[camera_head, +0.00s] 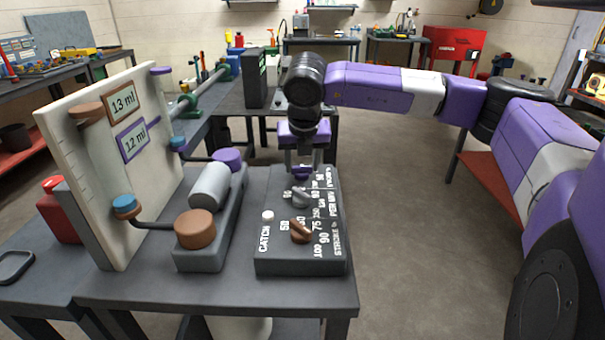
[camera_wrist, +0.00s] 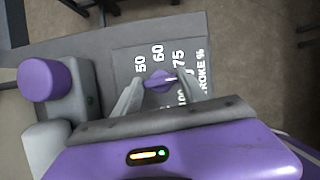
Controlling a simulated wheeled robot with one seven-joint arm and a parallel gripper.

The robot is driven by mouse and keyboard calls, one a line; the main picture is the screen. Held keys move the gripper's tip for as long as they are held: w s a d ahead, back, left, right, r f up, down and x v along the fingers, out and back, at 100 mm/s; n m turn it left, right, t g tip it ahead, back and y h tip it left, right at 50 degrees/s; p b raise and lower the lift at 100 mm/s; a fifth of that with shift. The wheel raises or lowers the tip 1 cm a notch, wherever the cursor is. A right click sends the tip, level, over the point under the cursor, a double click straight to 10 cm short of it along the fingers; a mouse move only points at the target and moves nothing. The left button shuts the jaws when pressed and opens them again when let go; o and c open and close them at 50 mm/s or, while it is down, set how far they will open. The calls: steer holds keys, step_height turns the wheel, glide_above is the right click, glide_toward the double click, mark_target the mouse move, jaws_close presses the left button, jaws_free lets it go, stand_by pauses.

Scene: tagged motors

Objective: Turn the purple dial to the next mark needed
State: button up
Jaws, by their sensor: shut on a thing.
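The purple dial (camera_head: 300,174) sits at the far end of the dark control box (camera_head: 300,262), and shows in the wrist view (camera_wrist: 157,81). My gripper (camera_head: 302,165) is lowered over the box with its fingers shut on the dial, one finger on each side. In the wrist view, the dial's white line points to the right, below the 75 mark (camera_wrist: 179,60). Marks 50 (camera_wrist: 140,63) and 60 (camera_wrist: 158,53) are clear; my right finger partly covers the marks after 75. The purple-framed card (camera_head: 135,141) reads 12 ml.
A grey knob (camera_head: 301,198) and a brown dial (camera_head: 301,231) are nearer on the box, with a white button (camera_head: 267,215) by "CATCH". The brown-framed card (camera_head: 122,101) reads 13 ml. A motor unit with a brown cap (camera_head: 195,229) stands left of the box.

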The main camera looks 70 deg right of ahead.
steer(key=shift+m+g+b, duration=0.3)
steer(key=shift+m+b, duration=0.15)
steer(key=shift+m, duration=0.15)
steer(key=o, duration=1.4)
steer(key=shift+c, duration=0.2)
steer(key=v, duration=0.7)
steer(key=shift+a+r, duration=0.2)
steer(key=shift+r, duration=0.15)
steer(key=shift+s, duration=0.1)
